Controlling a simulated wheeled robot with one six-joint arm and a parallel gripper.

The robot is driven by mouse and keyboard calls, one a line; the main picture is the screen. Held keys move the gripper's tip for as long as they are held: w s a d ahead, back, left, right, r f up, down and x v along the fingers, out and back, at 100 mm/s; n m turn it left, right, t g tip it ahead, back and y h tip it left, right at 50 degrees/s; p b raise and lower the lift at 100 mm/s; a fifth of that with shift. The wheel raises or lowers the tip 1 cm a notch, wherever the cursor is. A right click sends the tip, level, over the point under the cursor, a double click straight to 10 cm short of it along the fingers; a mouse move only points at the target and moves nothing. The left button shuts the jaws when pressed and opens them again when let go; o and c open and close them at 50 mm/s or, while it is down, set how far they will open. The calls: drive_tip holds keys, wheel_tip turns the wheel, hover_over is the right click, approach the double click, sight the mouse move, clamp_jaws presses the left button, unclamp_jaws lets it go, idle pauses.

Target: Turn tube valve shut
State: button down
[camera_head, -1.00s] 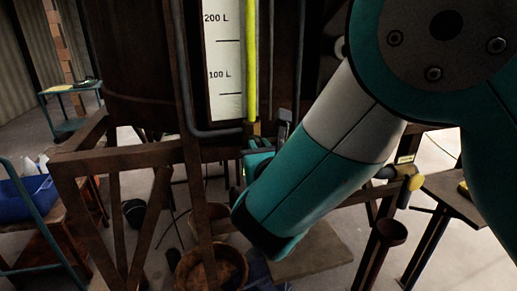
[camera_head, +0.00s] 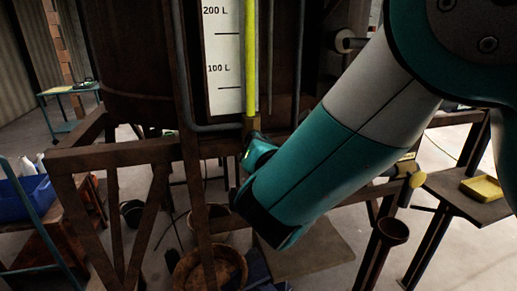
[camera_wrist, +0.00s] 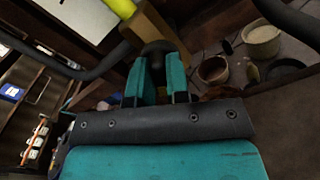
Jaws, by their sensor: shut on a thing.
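The yellow tube (camera_head: 250,60) runs down beside a white scale marked 100 L and 200 L. It ends at a small brass-coloured fitting (camera_head: 251,126); in the wrist view the tube (camera_wrist: 121,7) and the fitting (camera_wrist: 157,28) are at the top. My gripper (camera_wrist: 159,78) is just below the fitting, its teal fingers shut on the dark valve handle (camera_wrist: 155,50). The handle's lower part is hidden between the fingers. In the head view my gripper (camera_head: 258,150) is mostly hidden behind my forearm, and the handle cannot be made out.
The rusty vat frame (camera_head: 120,155) stands close around the valve. A grey pipe (camera_head: 186,90) runs down left of the scale. A brown bucket (camera_head: 209,268) stands on the floor below. A yellow tray (camera_head: 482,188) lies on a stand at the right, and a blue bin (camera_head: 25,198) is at left.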

drive_tip(key=m+b, duration=0.1)
drive_tip(key=m, duration=0.1)
drive_tip(key=m+b, duration=0.1)
drive_tip(key=m, duration=0.1)
drive_tip(key=m+b, duration=0.2)
drive_tip(key=shift+d+f+m, duration=0.1)
drive_tip(key=shift+f+m, duration=0.15)
drive_tip(key=shift+m, duration=0.05)
drive_tip(key=m+b, duration=0.2)
drive_tip(key=m, duration=0.1)
drive_tip(key=shift+m+b, duration=1.2)
drive_tip(key=shift+m, duration=0.2)
drive_tip(key=c, duration=1.1)
unclamp_jaws()
